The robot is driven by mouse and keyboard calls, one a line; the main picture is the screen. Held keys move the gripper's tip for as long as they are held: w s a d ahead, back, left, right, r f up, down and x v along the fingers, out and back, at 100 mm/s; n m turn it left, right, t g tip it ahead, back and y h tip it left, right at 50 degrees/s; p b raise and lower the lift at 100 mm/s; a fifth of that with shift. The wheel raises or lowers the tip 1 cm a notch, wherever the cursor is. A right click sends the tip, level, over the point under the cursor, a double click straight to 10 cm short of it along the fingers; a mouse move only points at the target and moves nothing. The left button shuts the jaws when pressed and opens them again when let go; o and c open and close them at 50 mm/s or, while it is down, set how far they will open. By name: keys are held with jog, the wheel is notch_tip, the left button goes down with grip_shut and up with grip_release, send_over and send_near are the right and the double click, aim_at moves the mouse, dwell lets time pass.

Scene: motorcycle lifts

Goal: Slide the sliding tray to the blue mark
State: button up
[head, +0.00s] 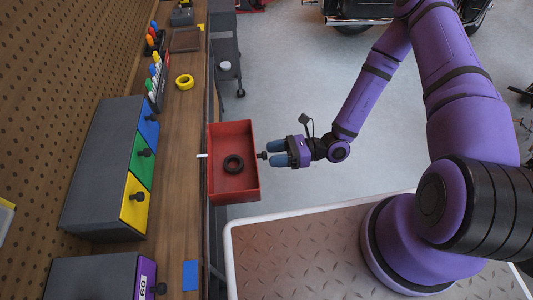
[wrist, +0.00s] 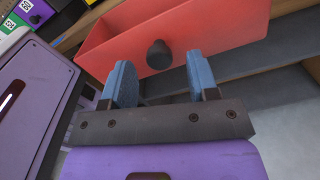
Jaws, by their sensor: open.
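The sliding tray (head: 233,193) is a red open box at the workbench's front edge, with a black ring (head: 233,164) lying inside. Its black knob (head: 262,155) faces my gripper. A white pointer (head: 202,155) sticks out on the tray's bench side. The blue mark (head: 190,275) is a flat patch on the bench, lower in the head view than the tray. My gripper (head: 273,153) is open, with blue fingers close to the knob. In the wrist view the knob (wrist: 159,54) appears between and just beyond the fingertips; I see no grip on it.
A drawer cabinet (head: 105,165) with blue, green and yellow fronts stands on the bench, and a purple-fronted unit (head: 95,277) stands near the blue mark. A yellow tape roll (head: 184,82) lies farther up the bench.

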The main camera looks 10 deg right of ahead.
jog(key=d, duration=0.7)
jog(key=shift+d, duration=0.35)
jog(key=shift+s, duration=0.1)
